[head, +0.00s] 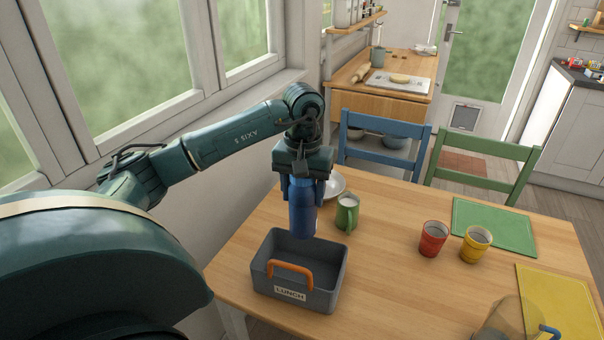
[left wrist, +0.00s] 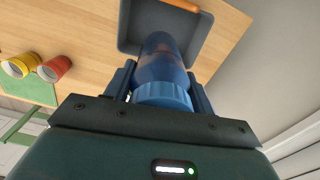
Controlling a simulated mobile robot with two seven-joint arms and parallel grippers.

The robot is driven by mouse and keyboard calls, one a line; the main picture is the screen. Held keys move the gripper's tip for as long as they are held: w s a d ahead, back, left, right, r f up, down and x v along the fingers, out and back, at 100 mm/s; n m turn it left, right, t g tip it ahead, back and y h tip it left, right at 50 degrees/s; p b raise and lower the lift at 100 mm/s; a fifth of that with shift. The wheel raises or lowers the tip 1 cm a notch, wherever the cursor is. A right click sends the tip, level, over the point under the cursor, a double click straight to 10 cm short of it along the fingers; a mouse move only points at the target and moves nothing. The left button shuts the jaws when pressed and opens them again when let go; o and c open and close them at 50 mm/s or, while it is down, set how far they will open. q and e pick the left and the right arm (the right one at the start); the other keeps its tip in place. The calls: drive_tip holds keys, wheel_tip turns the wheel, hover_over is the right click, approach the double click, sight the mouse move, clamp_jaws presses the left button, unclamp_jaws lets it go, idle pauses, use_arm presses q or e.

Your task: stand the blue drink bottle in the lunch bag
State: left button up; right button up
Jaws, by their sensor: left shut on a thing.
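The blue drink bottle (head: 302,212) hangs upright in my left gripper (head: 303,185), which is shut on its upper part. The bottle also shows in the left wrist view (left wrist: 162,65), cap toward the camera, between the fingers of the left gripper (left wrist: 162,85). The lunch bag (head: 325,292) is a grey open box with an orange handle and a LUNCH label, standing on the table. In the head view the bottle's lower end overlaps the bag's back rim; I cannot tell whether it is inside. The bag also shows in the left wrist view (left wrist: 205,42). My right gripper is not in view.
A red cup (head: 433,239) and a yellow cup (head: 475,244) are to the right. A clear jug (head: 503,322) stands at the front right. The table between bag and jug is clear.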

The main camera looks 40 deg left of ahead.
use_arm(q)
drive_tip(key=shift+w+a+r, duration=0.1)
drive_tip(key=shift+a, duration=0.2)
drive_tip(key=shift+f+b, duration=0.65)
drive_tip(key=shift+f, duration=0.15)
wheel_tip(320, 180, down, 3)
drive_tip(key=shift+f+b, duration=0.2)
drive_tip(key=shift+b, duration=0.9)
wheel_tip(320, 180, down, 2)
drive_tip(key=shift+f+b, duration=0.2)
drive_tip(key=shift+b, duration=0.6)
wheel_tip(320, 180, down, 3)
drive_tip(key=b, duration=0.3)
drive_tip(key=shift+f, duration=0.2)
wheel_tip(320, 180, down, 7)
drive_tip(key=b, duration=0.5)
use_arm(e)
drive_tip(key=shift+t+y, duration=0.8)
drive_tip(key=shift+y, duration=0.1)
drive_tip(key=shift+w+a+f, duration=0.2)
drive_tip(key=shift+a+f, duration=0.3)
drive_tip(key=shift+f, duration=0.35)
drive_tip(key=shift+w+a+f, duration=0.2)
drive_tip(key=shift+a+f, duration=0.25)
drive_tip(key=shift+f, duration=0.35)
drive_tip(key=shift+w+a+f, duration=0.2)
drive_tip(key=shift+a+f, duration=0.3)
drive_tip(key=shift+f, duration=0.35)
